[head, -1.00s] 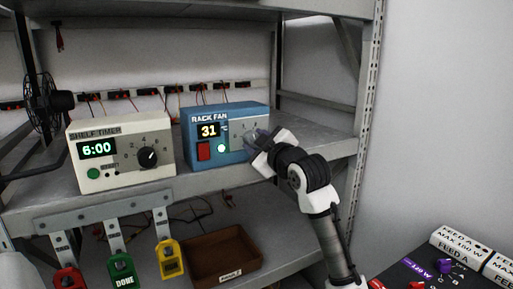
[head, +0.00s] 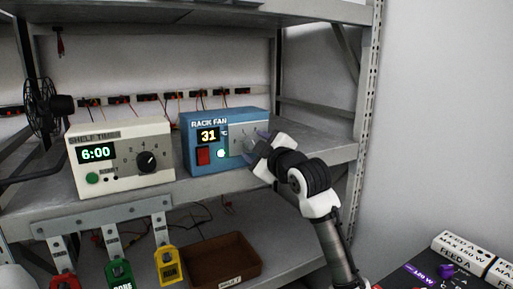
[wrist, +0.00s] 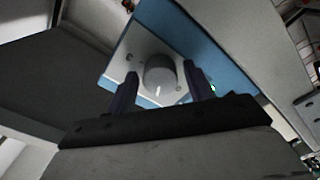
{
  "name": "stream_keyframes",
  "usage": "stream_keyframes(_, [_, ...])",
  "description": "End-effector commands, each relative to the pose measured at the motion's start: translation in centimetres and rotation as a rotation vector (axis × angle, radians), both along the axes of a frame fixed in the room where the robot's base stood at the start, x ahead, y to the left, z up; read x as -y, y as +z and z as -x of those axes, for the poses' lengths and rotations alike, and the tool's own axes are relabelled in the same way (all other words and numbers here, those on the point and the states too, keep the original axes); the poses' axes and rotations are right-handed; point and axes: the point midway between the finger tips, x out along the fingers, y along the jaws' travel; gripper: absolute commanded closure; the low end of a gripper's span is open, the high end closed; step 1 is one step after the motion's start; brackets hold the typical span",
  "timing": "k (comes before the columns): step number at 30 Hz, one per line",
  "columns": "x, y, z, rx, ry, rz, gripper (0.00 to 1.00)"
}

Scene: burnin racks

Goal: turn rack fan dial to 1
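The blue rack fan box (head: 228,163) stands on the shelf, its display reading 31, with a red switch and a lit green lamp. Its dial is mostly hidden behind my gripper (head: 257,145) in the head view. In the wrist view the round grey dial (wrist: 160,76) sits on a light panel, with a pale mark near its lower edge. My gripper's dark fingers (wrist: 160,68) stand on either side of the dial, with a visible gap on both sides. The gripper is open. The dial's numbers are too small to read.
A cream shelf timer (head: 122,160) reading 6:00 stands left of the fan box. A dark fan (head: 42,105) is at far left. Coloured tags (head: 168,265) hang below the shelf edge, near a brown tray (head: 222,262). A grey rack upright (head: 362,130) stands right of my arm.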

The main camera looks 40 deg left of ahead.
Motion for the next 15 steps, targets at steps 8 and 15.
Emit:
stream_keyframes(8, [0.0, 0.0, 0.0, -0.001, 0.0, 0.0, 0.41])
stream_keyframes(15, [1.8, -0.2, 0.6, 0.0, -0.002, -0.003, 0.41])
